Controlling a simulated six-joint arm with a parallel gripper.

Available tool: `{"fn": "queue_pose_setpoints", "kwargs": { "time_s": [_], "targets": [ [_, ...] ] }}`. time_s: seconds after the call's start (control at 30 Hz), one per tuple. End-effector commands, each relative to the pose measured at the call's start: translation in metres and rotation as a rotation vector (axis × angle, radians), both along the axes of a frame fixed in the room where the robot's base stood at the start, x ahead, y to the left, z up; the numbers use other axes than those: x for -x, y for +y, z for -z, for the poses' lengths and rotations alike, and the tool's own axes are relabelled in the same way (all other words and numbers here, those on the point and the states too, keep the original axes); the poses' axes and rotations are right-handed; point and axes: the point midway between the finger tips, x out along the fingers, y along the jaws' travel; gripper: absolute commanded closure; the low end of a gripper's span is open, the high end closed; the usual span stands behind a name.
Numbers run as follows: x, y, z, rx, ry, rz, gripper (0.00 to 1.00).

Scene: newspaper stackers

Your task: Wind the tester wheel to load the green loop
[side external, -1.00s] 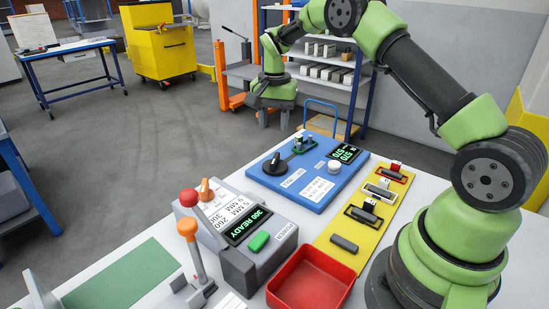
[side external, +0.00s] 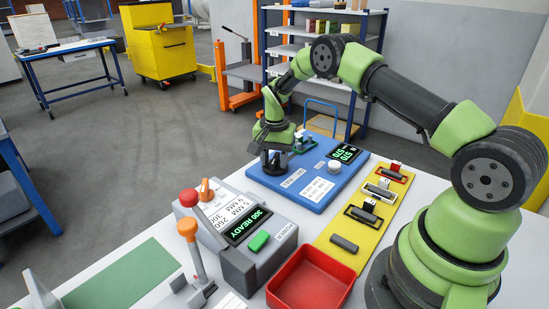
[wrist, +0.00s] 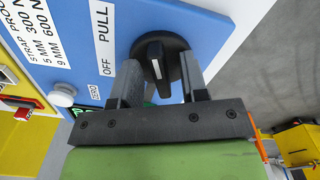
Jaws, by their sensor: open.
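The tester is a blue panel (side external: 316,190) on the white bench. Its black round wheel (wrist: 159,50), with a raised grip bar and a white mark, shows in the wrist view; in the side view my gripper hides most of it. My gripper (side external: 272,152) is over the wheel. In the wrist view my gripper (wrist: 158,82) is open, with one finger on each side of the wheel's grip bar; contact cannot be told. Small green parts (side external: 304,141), perhaps the green loop at its posts, sit behind the wheel, partly covered by my gripper.
The tester has a lit display (side external: 346,153) and a white knob (side external: 334,166). A yellow board (side external: 357,222) with dark parts lies to its right. A red tray (side external: 310,281) and a grey machine with levers (side external: 246,240) stand in front.

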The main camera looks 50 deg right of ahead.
Motion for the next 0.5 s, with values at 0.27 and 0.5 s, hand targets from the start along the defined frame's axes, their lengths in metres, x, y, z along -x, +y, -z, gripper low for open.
{"fn": "queue_pose_setpoints", "kwargs": {
  "time_s": [0.27, 0.5],
  "targets": [
    [-0.0001, 0.0000, -0.0005, 0.000, 0.000, 0.000, 1.00],
    [-0.0007, -0.0001, -0.0005, 0.001, 0.001, 0.064, 1.00]
  ]
}}
